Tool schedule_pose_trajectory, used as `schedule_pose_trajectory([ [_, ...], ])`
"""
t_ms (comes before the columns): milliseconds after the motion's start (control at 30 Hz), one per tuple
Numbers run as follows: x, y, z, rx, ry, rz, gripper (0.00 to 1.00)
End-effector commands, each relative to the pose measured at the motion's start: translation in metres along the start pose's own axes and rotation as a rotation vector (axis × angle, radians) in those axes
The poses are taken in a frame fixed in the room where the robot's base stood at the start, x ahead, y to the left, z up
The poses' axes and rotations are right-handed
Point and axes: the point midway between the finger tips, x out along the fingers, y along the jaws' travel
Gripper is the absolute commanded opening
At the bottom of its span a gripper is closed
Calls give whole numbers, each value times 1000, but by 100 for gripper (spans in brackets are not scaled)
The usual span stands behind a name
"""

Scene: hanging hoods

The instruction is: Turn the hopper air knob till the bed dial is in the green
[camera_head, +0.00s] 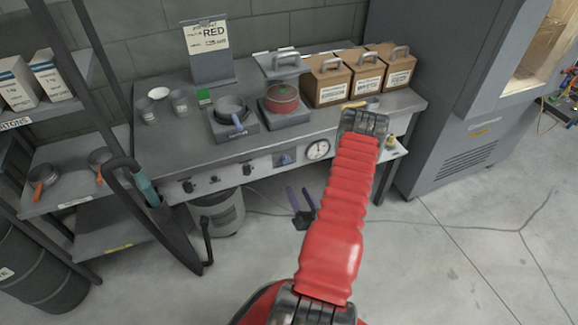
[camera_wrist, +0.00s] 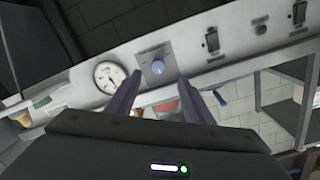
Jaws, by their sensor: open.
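A blue knob on a square grey plate (camera_head: 284,157) sits on the bench's front panel, left of a round white dial (camera_head: 318,149). The wrist view, which looks upside down, shows the knob (camera_wrist: 158,67) with the dial (camera_wrist: 109,77) to its left. The dial has a dark needle; its reading and any green band are too small to tell. My gripper (camera_head: 301,208) has purple fingers and hangs in front of the panel, below the knob in the head view. In the wrist view its open, empty fingers (camera_wrist: 157,92) point toward the knob, one on either side, apparently still short of it.
The panel also carries black switches (camera_head: 188,186) to the left. The bench (camera_head: 165,140) holds pans, cups, a red pot (camera_head: 283,99) and boxes (camera_head: 366,77). A grey bin (camera_head: 218,213) stands underneath. A black curved tube (camera_head: 150,225) stands at left. Floor at right is clear apart from cables.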

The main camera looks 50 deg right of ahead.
Motion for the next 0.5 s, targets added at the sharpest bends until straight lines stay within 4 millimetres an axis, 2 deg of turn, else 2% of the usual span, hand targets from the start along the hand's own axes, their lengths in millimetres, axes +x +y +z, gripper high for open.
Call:
schedule_pose_trajectory([
  [233, 0, 2, -9, -311, 46, 16, 47],
  [500, -1, 1, -11, -389, 51, 18, 47],
])
